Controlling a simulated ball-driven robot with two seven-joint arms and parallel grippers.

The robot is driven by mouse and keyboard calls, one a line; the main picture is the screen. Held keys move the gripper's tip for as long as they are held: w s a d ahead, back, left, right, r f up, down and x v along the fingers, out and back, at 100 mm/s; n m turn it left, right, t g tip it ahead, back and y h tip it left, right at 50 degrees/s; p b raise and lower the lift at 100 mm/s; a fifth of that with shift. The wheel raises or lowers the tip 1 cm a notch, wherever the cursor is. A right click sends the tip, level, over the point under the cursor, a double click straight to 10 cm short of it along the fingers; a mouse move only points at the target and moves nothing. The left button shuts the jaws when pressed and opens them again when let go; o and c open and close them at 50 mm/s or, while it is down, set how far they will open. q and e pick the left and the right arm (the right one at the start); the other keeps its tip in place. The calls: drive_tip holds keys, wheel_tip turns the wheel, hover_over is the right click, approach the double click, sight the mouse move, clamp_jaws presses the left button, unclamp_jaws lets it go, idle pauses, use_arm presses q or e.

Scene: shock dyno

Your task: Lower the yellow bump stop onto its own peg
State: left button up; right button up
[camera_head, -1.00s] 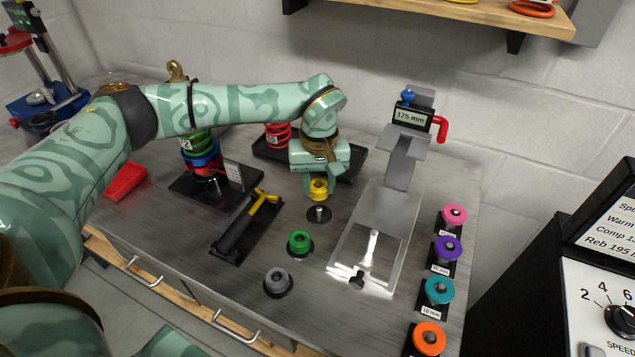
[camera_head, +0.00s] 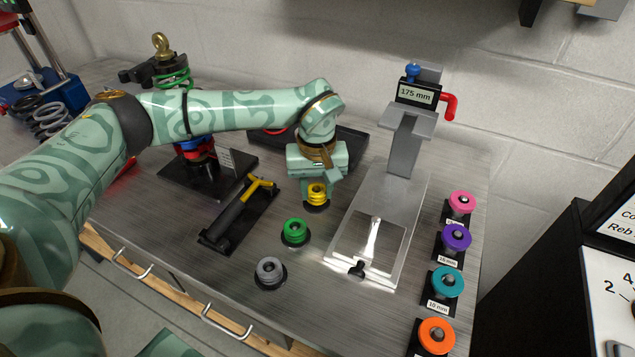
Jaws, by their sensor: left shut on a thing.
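The yellow bump stop (camera_head: 317,193) is a short ribbed ring under my left gripper (camera_head: 316,182), which is shut on it. In the head view it stands over a dark round base (camera_head: 316,208). The peg of that base is hidden by the bump stop, and I cannot tell whether the stop rests on the base or hangs just above it. The green bump stop (camera_head: 294,231) and the grey bump stop (camera_head: 270,271) sit on similar dark bases nearer the front. My right gripper is not in view.
A black tool with a yellow end (camera_head: 240,212) lies left of the bump stops. A metal gauge stand (camera_head: 391,207) with a 175 mm display is to the right. Pink (camera_head: 461,203), purple (camera_head: 456,239), teal (camera_head: 447,282) and orange (camera_head: 436,336) parts line the right edge.

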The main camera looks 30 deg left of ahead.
use_arm(q)
drive_tip(key=shift+f, duration=0.25)
drive_tip(key=o, duration=1)
drive_tip(key=shift+o, duration=0.2)
drive_tip(key=shift+r, duration=0.1)
wheel_tip(320, 180, up, 16)
drive_tip(key=p, duration=0.4)
